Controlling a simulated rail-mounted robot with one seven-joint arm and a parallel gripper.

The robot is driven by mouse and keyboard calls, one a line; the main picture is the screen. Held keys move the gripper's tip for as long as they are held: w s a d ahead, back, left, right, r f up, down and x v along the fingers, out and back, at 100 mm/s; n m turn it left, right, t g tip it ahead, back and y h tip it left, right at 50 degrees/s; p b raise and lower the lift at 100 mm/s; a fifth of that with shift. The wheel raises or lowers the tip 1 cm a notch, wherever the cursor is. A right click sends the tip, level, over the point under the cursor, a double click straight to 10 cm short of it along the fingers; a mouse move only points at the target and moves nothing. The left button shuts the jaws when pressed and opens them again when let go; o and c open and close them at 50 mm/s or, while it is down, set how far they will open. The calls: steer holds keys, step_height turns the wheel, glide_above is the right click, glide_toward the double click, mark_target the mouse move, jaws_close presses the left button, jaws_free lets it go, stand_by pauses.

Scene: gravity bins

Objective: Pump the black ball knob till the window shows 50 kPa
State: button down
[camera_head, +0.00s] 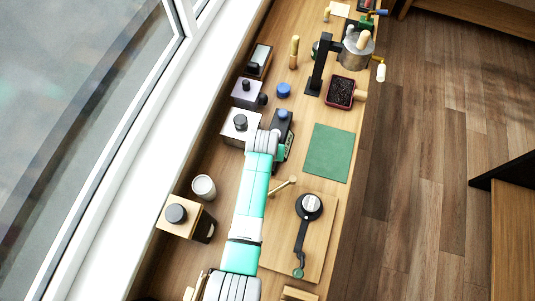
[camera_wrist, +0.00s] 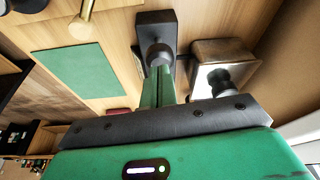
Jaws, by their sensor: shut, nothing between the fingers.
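A dark pump-like block (camera_wrist: 155,20) stands at the top middle of the wrist view, with a rounded dark knob (camera_wrist: 158,53) in front of it. My gripper (camera_wrist: 158,70) is shut and empty, its green fingers pointing at this knob. I cannot tell if the fingertips touch the knob or stop just short of it. In the head view the dark block (camera_head: 289,147) is partly hidden behind my wrist, left of the green mat. My fingers are not clear there. No kPa reading can be made out in either view.
A metal box with a black knob (camera_head: 240,122) stands close left of my wrist. A green mat (camera_head: 328,152) lies to the right. A brass-coloured peg handle (camera_head: 284,186) and a board with a black crank (camera_head: 301,235) are nearer. A blue-topped jar (camera_head: 283,90) stands beyond.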

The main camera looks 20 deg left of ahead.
steer(key=shift+f+b, duration=1.5)
steer(key=shift+f, duration=0.5)
steer(key=shift+r+p, duration=1.7)
steer(key=shift+r, duration=0.15)
step_height(320, 180, up, 5)
steer(key=p, duration=0.5)
steer(key=shift+r, duration=0.15)
steer(key=v, duration=0.7)
steer(key=shift+s+r, duration=0.2)
steer(key=shift+r, duration=0.05)
